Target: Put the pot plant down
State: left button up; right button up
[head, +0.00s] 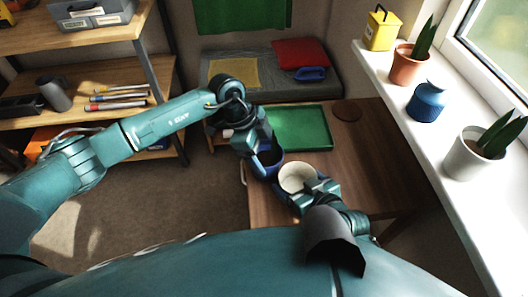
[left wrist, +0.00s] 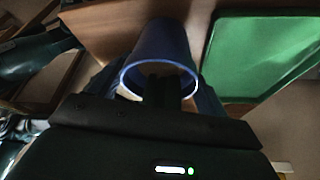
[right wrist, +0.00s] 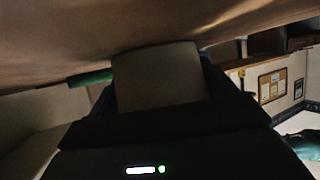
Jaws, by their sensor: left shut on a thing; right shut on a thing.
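Two pot plants stand on the window sill: a terracotta pot plant (head: 408,68) and a white pot plant (head: 468,163), both with upright green leaves. No gripper is near either one. My left gripper (head: 262,148) is shut on a dark blue cup (head: 270,164) over the table; the cup's rim and open end show in the left wrist view (left wrist: 160,45). My right gripper (head: 308,192) is shut on a cream cup (head: 295,175), which shows as a pale wall in the right wrist view (right wrist: 157,75). I see no plant in either cup. I cannot tell whether the cups touch the table.
A green tray (head: 302,128) lies at the back of the wooden table (head: 375,150), with a brown round coaster (head: 346,110) beside it. Shelves (head: 110,75) stand at left.

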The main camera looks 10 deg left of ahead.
pick_arm(q)
jog(key=shift+f, duration=0.3)
jog(key=shift+f, duration=0.15)
jog(key=o, duration=1.3)
